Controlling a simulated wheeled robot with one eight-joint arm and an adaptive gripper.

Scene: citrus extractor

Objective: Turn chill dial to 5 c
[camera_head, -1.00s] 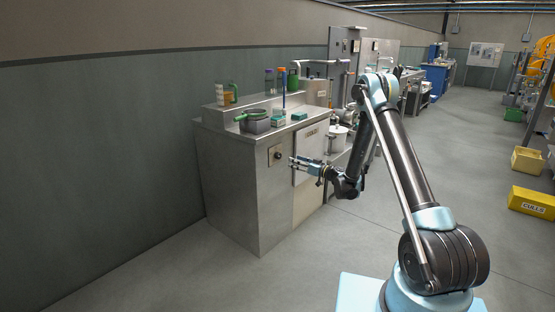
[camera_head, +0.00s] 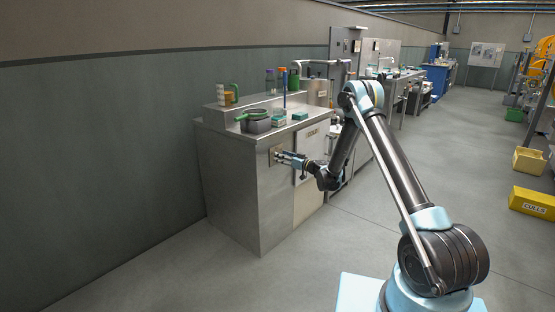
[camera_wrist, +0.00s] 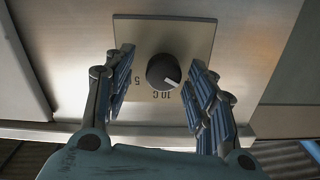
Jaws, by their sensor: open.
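The chill dial (camera_wrist: 163,71) is a round black knob with a white pointer mark on a beige plate (camera_wrist: 190,28). In the wrist view its labels "5" and "10 C" appear upside down, and the white mark points to the lower right, nearer "10 C" than "5". My gripper (camera_wrist: 161,88) is open, with one blue-padded finger on each side of the knob and a gap visible on both sides. In the head view my gripper (camera_head: 279,156) is at the plate on the steel cabinet (camera_head: 232,185), and its fingers hide the knob.
A light door panel (camera_head: 310,150) is on the cabinet front, close to the right of the gripper. The floor in front is clear.

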